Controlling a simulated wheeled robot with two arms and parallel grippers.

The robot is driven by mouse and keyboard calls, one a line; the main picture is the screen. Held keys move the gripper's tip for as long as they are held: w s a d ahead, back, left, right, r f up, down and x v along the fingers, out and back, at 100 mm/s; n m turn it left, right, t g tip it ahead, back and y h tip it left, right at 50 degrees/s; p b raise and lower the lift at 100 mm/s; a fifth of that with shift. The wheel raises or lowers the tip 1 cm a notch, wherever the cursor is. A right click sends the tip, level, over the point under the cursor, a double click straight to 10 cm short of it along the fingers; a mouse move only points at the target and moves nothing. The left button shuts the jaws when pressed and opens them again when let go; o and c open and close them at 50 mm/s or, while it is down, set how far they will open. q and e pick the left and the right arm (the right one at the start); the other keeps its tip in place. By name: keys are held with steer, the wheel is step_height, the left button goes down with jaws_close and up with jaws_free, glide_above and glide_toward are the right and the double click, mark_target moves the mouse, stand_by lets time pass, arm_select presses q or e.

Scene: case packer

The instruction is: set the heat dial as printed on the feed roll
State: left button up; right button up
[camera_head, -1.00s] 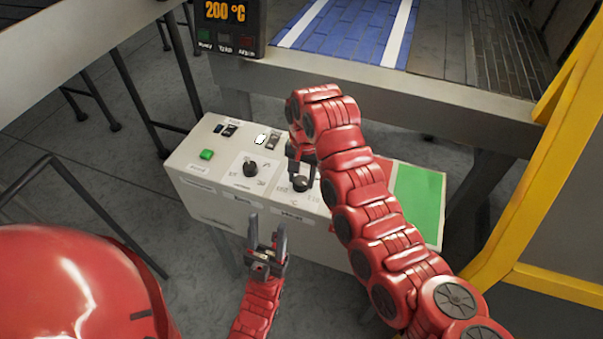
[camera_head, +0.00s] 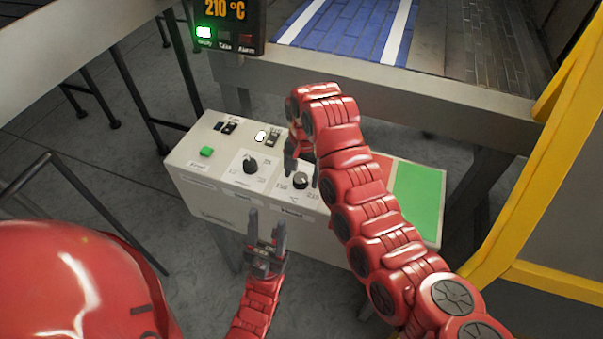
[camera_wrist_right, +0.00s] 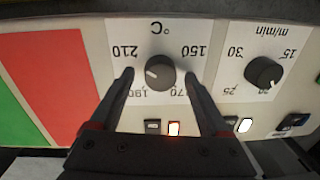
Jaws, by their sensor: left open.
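The black heat dial (camera_head: 300,181) sits on the control box, and the right wrist view shows it (camera_wrist_right: 160,72) among the numbers 150 to 210. Its white mark points to the left in that view, on the side of 210 and 190. My right gripper (camera_head: 302,172) is open, with its fingers on either side of the dial and gaps showing. The display (camera_head: 225,10) reads 210 °C, and its green Ready lamp is lit. My left gripper (camera_head: 266,240) is open and empty in front of the box. The feed roll's print is not in view.
The control box (camera_head: 215,200) also carries a speed dial (camera_head: 249,165), a green button (camera_head: 206,152) and switches. Red and green panels lie at its right end. A conveyor (camera_head: 345,30) stands behind, and a yellow frame (camera_head: 540,200) stands at right.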

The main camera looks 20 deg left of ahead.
mark_target(305, 178)
steer(key=shift+r, duration=0.1)
steer(key=shift+r, duration=0.3)
step_height(305, 178, up, 17)
steer(key=d+b, duration=0.1)
steer(key=shift+f, duration=0.2)
stand_by(0.4)
